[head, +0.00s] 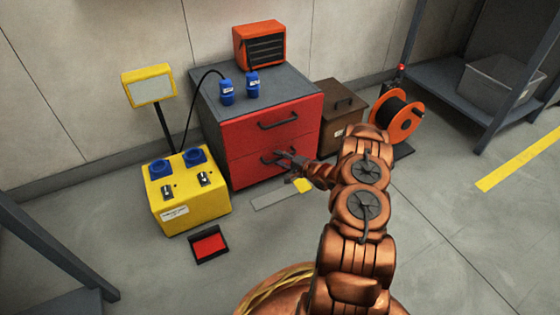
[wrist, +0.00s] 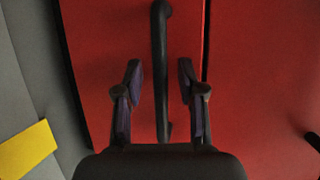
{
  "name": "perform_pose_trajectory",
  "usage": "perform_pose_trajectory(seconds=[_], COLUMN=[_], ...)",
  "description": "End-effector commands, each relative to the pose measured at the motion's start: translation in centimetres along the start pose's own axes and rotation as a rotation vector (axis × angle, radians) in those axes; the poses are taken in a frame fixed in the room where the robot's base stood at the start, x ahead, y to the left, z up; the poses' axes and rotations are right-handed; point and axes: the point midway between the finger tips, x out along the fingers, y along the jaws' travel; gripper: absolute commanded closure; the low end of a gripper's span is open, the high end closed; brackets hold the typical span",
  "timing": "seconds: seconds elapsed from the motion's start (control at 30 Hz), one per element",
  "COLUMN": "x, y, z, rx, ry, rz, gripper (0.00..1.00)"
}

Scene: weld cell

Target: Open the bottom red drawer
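The bottom red drawer (head: 246,171) is in the lower front of the grey-topped cabinet and looks shut, flush with the drawer above. It fills much of the wrist view (wrist: 97,60). Its dark bar handle (wrist: 159,30) runs up the middle of the wrist view; in the head view, my gripper partly covers it. My gripper (head: 287,159) is at this handle, and in the wrist view its two fingers (wrist: 159,80) stand apart, one on each side of the bar. A gap shows between each finger and the bar. How deep the bar sits between them is hard to tell.
The top red drawer (head: 258,130) with its own handle (head: 278,120) is shut above. A yellow box (head: 189,208) stands left of the cabinet, a red-lined tray (head: 209,245) before it. A brown box (head: 343,98) and an orange reel (head: 397,118) are at right. Floor in front is mostly clear.

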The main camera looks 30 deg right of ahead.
Motion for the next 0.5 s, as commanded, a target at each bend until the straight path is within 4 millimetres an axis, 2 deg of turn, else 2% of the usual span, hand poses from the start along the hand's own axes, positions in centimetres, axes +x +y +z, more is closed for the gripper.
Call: perform_pose_trajectory(seconds=[0.3, 0.5], x=[0.13, 0.10], y=[-0.06, -0.05], z=[-0.13, -0.15], rx=[0.000, 0.000], ry=[0.002, 0.002], rz=[-0.001, -0.001], gripper=[0.62, 0.82])
